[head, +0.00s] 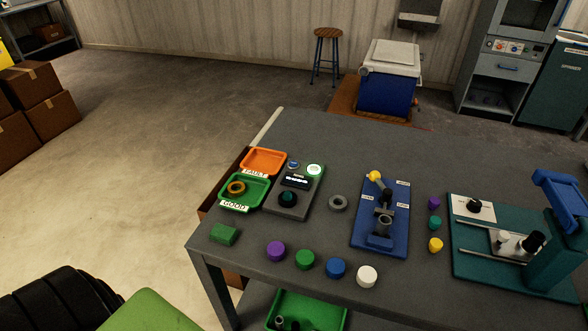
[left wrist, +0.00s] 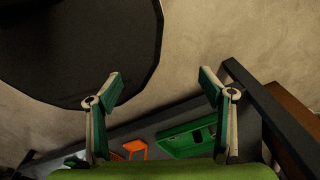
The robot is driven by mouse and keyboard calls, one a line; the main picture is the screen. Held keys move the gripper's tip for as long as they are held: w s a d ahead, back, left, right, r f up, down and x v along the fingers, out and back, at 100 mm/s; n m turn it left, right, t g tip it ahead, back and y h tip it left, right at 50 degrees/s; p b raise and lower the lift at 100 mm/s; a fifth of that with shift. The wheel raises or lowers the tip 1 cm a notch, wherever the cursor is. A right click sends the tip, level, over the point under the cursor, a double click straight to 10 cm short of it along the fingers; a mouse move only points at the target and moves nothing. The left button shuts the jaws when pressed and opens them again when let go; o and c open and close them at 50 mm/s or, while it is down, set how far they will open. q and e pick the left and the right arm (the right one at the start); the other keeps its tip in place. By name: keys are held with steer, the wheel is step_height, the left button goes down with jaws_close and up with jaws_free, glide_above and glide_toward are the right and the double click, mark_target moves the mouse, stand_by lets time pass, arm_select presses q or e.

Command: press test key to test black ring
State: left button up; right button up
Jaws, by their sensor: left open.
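The tester (head: 293,190) is a dark grey box on the table with a small display, a blue round button (head: 293,164) and a pale glowing round button (head: 314,170). I cannot tell which is the test key. A dark ring-like piece (head: 288,199) with a teal centre sits on the tester's near part; it may be the black ring. A grey ring (head: 338,203) lies on the table right of the tester. My left gripper (left wrist: 161,85) is open and empty in the left wrist view, over the floor. Its fingers are outside the head view. My right gripper is not in view.
A blue fixture (head: 391,250) and a teal press base (head: 470,262) stand right. Several coloured caps line the front edge.

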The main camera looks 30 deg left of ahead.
arm_select(q)
steer(key=shift+c, duration=0.5)
jaws_close()
stand_by(1.2)
